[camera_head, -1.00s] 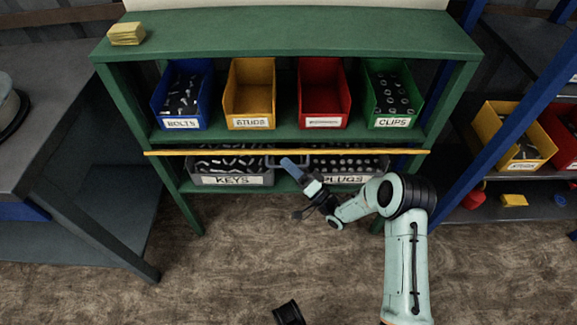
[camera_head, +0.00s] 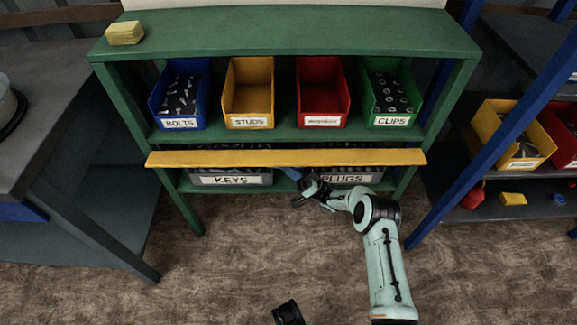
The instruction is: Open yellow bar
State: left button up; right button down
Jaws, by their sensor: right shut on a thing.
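The yellow bar (camera_head: 285,158) runs across the front of the green shelf unit, just below the bin shelf. Its broad face shows as a wide strip over the lower compartment. My right gripper (camera_head: 294,176) is at the bar's lower edge near its middle, between the KEYS and PLUGS labels. It is shut, with its fingertips partly hidden under the bar. The exact point of its hold on the bar is hidden.
The green shelf (camera_head: 280,36) holds a blue BOLTS bin (camera_head: 180,122), a yellow STUDS bin (camera_head: 249,120), a red bin (camera_head: 323,120) and a green CLIPS bin (camera_head: 392,119). KEYS (camera_head: 231,179) and PLUGS (camera_head: 345,179) bins sit below. Blue post (camera_head: 500,140) at right; floor clear in front.

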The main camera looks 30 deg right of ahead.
jog(key=shift+w+r+n, duration=0.1)
jog(key=shift+n, duration=0.2)
jog(key=c, duration=1.5)
grip_release()
jog(key=shift+o, duration=0.2)
jog(key=shift+a, duration=0.1)
jog(key=v, duration=1.3)
jog(key=shift+d+f, duration=0.2)
